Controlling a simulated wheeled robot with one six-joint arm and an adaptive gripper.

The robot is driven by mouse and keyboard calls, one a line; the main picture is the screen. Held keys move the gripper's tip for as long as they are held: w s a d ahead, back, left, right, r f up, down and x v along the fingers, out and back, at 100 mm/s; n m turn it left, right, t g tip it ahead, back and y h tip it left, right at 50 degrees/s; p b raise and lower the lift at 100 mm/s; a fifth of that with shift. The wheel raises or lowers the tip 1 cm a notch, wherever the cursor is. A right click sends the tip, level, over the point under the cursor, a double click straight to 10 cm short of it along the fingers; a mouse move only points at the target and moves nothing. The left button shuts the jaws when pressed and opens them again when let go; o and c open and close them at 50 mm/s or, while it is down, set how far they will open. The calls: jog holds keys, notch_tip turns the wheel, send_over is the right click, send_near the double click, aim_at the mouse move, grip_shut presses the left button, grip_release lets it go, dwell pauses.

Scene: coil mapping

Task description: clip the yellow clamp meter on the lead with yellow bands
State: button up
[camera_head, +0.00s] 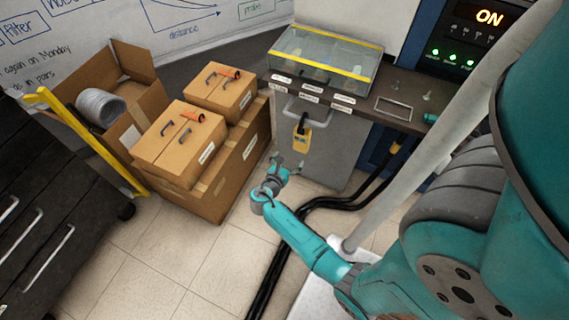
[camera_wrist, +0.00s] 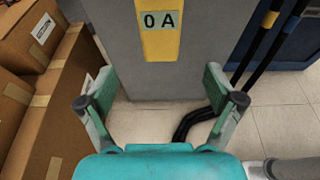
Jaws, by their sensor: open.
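The yellow clamp meter (camera_head: 303,139) hangs upright by its dark jaw on the front of the grey cabinet, below a handle. In the wrist view its yellow body (camera_wrist: 160,38) is at the top, with a display reading "0 A"; its upper part is out of frame. My gripper (camera_head: 287,164) is open and empty, just below and in front of the meter; in the wrist view its two fingers (camera_wrist: 160,92) are spread apart below it. Two black leads (camera_wrist: 268,48) rise at the right of the wrist view, one with a yellow band and one with a blue band.
The grey cabinet (camera_head: 322,165) carries a glass case with yellow edges (camera_head: 325,60). Cardboard boxes (camera_head: 180,150) stand to the left. Black cables (camera_head: 320,203) run over the tiled floor.

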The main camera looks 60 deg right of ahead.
aim_at(300, 139)
jog(key=x, duration=1.3)
jog(key=shift+d+f, duration=0.1)
jog(key=shift+d, duration=0.05)
jog(key=c, duration=1.4)
jog(key=shift+o, duration=0.2)
jog(key=shift+r, duration=1.65)
jog(key=a, duration=0.7)
jog(key=shift+s+a, duration=0.2)
jog(key=shift+s, duration=0.05)
jog(key=shift+a, duration=0.1)
